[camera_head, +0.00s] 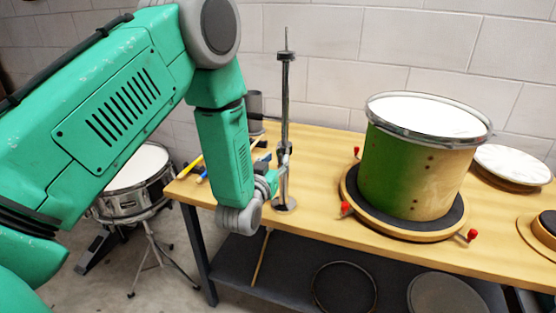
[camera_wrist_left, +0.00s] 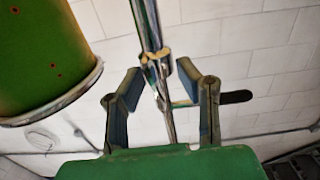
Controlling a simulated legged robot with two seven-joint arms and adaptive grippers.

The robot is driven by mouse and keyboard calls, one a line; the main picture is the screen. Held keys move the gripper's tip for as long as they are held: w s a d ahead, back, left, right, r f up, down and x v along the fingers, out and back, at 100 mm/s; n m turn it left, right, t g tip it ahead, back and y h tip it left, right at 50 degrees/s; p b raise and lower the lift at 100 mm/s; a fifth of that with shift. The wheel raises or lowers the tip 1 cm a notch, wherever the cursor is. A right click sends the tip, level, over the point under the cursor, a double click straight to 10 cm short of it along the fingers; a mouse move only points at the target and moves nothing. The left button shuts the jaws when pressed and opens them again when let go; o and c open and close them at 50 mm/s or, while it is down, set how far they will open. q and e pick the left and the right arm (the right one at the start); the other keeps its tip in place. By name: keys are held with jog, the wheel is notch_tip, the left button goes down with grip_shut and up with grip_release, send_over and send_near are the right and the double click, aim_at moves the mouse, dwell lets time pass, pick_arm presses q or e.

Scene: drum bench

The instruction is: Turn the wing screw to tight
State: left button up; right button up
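An upright metal stand (camera_head: 285,110) with a round base rises from the left part of the wooden bench. A small clamp with what looks like the wing screw (camera_head: 284,150) sits partway up its rod. In the left wrist view a brass-coloured piece, likely the wing screw (camera_wrist_left: 155,57), shows on the rod. My left gripper (camera_head: 274,178) is low beside the rod, on its near left side. Its fingers (camera_wrist_left: 160,76) are spread, one on each side of the rod in the wrist view. Contact with the screw cannot be told. My right gripper is out of view.
A green-and-wood drum (camera_head: 413,165) stands on a round dark pad with red knobs, right of the stand. A snare drum (camera_head: 138,180) stands left of the bench (camera_head: 320,222). A grey cup (camera_head: 254,105) and sticks are behind my arm. A block wall closes the back.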

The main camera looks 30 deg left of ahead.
pick_arm(q)
jog(key=v, duration=1.1)
jog(key=shift+f, duration=0.25)
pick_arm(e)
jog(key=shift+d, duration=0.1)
pick_arm(q)
jog(key=shift+d, duration=0.2)
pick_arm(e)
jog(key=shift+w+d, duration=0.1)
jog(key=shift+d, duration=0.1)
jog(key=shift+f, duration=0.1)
